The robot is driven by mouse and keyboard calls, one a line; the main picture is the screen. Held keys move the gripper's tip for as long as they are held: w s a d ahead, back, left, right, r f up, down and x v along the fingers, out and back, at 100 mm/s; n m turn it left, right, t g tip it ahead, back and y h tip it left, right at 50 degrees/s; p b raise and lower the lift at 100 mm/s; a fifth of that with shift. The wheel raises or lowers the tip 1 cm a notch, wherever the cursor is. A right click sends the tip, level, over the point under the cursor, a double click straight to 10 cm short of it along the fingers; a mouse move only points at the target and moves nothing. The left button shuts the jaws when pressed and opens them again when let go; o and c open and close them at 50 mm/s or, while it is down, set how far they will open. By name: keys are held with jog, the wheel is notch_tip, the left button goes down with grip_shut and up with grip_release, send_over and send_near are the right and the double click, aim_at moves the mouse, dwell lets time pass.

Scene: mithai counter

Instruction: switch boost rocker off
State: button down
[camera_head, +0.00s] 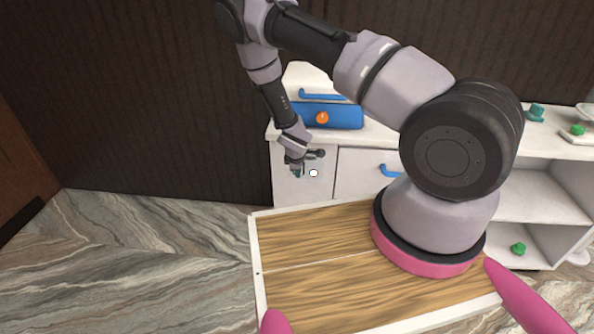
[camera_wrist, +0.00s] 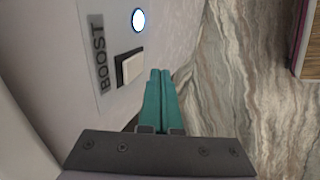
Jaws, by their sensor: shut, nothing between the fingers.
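The boost rocker (camera_wrist: 132,67) is a cream-white switch in a dark frame on a pale panel in the wrist view. A plate marked "BOOST" (camera_wrist: 99,52) is beside it. A round lamp with a blue rim (camera_wrist: 139,20) glows white near the rocker; it also shows as a white spot in the head view (camera_head: 313,173). My gripper (camera_wrist: 160,74) has teal fingers, shut together and empty, with the tips close beside the rocker. I cannot tell whether they touch it. In the head view my gripper (camera_head: 297,172) is at the cabinet front, and the rocker cannot be made out there.
A blue appliance with an orange knob (camera_head: 322,117) stands on the white counter above the panel. Open shelves (camera_head: 540,197) are farther right. The marbled floor (camera_head: 150,250) at left is clear.

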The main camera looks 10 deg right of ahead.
jog(key=shift+w+d+r, duration=0.15)
jog(key=shift+w+d, duration=0.1)
jog(key=shift+w, duration=0.35)
jog(key=shift+w+d+r, duration=0.1)
jog(key=shift+w+d, duration=0.1)
jog(key=shift+w, duration=0.4)
jog(key=shift+w+d+r, duration=0.1)
jog(key=shift+w, duration=0.25)
jog(key=shift+r, duration=0.15)
jog(key=shift+r, duration=0.65)
